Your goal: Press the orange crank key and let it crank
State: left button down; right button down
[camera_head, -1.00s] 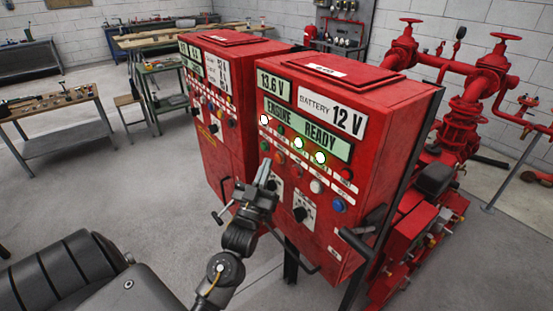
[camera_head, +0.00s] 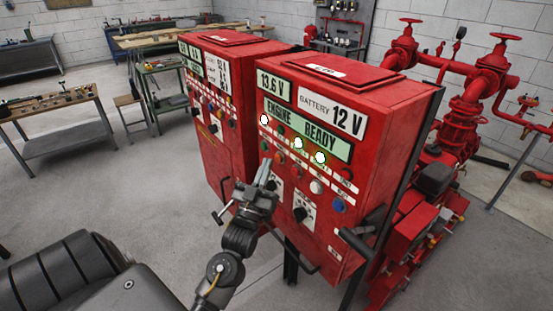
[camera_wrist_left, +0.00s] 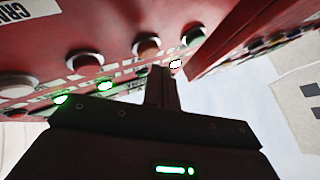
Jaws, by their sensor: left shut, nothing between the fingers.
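The red control cabinet (camera_head: 375,110) reads "13.6 V", "BATTERY 12 V" and "ENGINE READY". Below the lamps is a slanting row of round buttons. An orange button (camera_head: 281,157) is in it, between a green one and a redder one. The orange button also shows in the left wrist view (camera_wrist_left: 147,46), just above and left of my fingertips. My left gripper (camera_head: 266,166) is shut and empty, its tip pointing at the panel by the orange and green (camera_wrist_left: 193,36) buttons. I cannot tell whether it touches. No label on the orange button is readable. My right gripper is not in view.
A white button (camera_head: 316,186), a blue button (camera_head: 338,205) and a black knob (camera_head: 300,214) sit lower on this panel. A second red cabinet (camera_head: 240,75) stands to the left. Red pump pipes (camera_head: 465,120) stand at the right.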

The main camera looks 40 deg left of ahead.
pick_arm(q)
jog(key=shift+w, duration=0.1)
dwell(0.7)
jog(key=shift+w+d, duration=0.1)
jog(key=shift+w, duration=0.2)
jog(key=shift+w+d, duration=0.15)
jog(key=shift+w, duration=0.25)
dwell(0.7)
jog(key=shift+s, duration=0.15)
jog(key=shift+s+a, duration=0.25)
jog(key=shift+s, duration=0.4)
jog(key=shift+s+p, duration=0.1)
jog(key=shift+p, duration=0.2)
jog(key=shift+s+a+p, duration=0.15)
jog(key=shift+s+a, duration=0.1)
jog(key=shift+s, duration=0.5)
jog(key=shift+s+a+p, duration=0.15)
jog(key=shift+s+a, duration=0.05)
jog(key=shift+s, duration=0.6)
jog(key=shift+s+a+p, duration=0.15)
jog(key=shift+s+a, duration=0.1)
jog(key=shift+s, duration=0.5)
